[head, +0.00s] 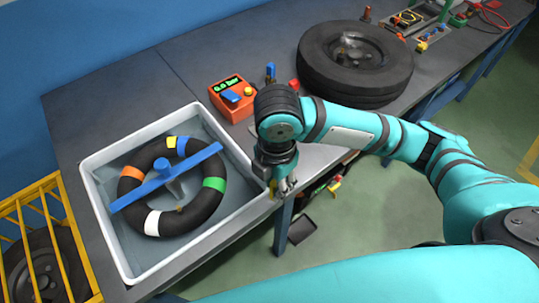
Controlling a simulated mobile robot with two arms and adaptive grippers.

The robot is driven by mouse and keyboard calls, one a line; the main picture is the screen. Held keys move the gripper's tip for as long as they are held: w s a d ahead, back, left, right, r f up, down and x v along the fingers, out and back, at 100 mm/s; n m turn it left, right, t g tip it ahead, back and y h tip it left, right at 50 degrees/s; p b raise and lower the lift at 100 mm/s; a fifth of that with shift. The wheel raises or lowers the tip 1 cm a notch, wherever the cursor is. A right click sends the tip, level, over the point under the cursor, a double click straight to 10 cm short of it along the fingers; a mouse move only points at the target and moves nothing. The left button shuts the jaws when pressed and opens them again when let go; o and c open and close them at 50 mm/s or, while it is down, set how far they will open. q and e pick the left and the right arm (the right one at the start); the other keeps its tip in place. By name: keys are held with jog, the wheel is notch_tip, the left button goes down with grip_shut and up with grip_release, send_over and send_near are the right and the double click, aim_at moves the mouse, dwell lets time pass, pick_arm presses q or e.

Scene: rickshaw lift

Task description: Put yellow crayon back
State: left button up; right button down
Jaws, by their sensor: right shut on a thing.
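My right gripper (284,186) points down at the table's front edge, just right of the white tray (104,227). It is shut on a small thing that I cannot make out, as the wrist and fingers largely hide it. I cannot identify a yellow crayon with certainty. A small yellow piece (335,186) shows low down, beyond the table edge, to the right of the gripper. My left gripper is out of view.
A black ring (205,203) with coloured bands lies in the tray, under a blue bar (148,190). An orange gauge box (231,98) and a large tyre (325,60) stand on the table (130,100). Small tools lie at the back right. A yellow rack (65,215) stands at the left.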

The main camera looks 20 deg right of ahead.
jog(key=w+d+f+p, duration=0.1)
jog(key=w, duration=0.4)
jog(key=w+d+f+p, duration=0.1)
jog(key=w+f+p, duration=0.1)
jog(key=w, duration=0.3)
jog(key=w+d+f+p, duration=0.1)
jog(key=w+f, duration=0.1)
jog(key=w, duration=0.3)
jog(key=shift+w+d, duration=0.2)
jog(key=shift+d, duration=0.15)
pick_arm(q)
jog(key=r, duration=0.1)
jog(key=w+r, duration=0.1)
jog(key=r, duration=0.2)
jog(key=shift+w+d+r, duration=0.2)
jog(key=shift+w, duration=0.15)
pick_arm(e)
jog(key=shift+f, duration=0.1)
jog(key=shift+f, duration=0.55)
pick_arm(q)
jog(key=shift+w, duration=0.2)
pick_arm(e)
jog(key=c, duration=1.1)
grip_release()
